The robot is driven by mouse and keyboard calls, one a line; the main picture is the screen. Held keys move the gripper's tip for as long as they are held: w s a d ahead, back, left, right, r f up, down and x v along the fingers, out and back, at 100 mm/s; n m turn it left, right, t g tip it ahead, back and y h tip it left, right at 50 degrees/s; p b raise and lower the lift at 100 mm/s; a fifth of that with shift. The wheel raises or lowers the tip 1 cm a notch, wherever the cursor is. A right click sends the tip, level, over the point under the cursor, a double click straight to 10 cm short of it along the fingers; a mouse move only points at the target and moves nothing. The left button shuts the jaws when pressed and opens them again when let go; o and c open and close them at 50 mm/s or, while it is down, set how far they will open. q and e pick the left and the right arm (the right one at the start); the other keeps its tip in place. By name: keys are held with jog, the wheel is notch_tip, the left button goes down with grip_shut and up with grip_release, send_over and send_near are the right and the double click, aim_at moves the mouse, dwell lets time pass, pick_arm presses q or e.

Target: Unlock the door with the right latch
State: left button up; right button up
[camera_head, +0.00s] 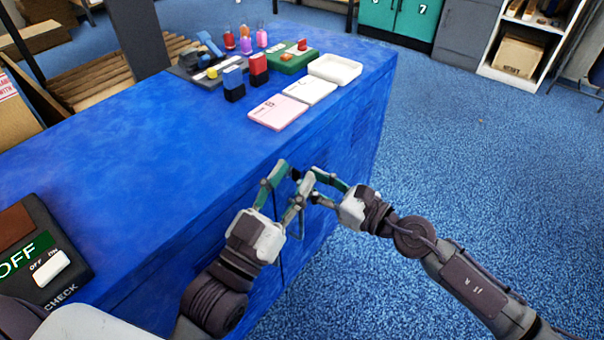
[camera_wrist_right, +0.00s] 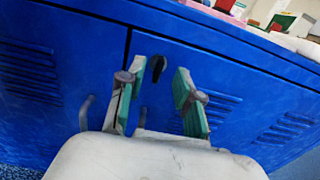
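The blue cabinet (camera_wrist_right: 60,30) has two front doors with a thin dark seam between them. A small black latch (camera_wrist_right: 158,68) sits on the right door (camera_wrist_right: 225,75), near its upper corner by the seam. In the right wrist view, my right gripper (camera_wrist_right: 160,75) is open, with one green-padded finger on each side of the latch; contact cannot be told. In the head view, my right gripper (camera_head: 312,186) is at the cabinet front, below the top's edge. My left gripper (camera_head: 288,177) is open and empty close beside it, its fingers overlapping the right one's in the picture.
Grey handles show on the left door (camera_wrist_right: 85,112) and right door (camera_wrist_right: 143,115). The blue top holds a pink card pad (camera_head: 278,111), a white tray (camera_head: 335,69), stamps and bottles at the back, and an OFF/ON switch box (camera_head: 75,285) near left. Carpet right is clear.

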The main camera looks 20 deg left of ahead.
aim_at(300, 175)
jog(key=shift+x, duration=1.6)
grip_shut()
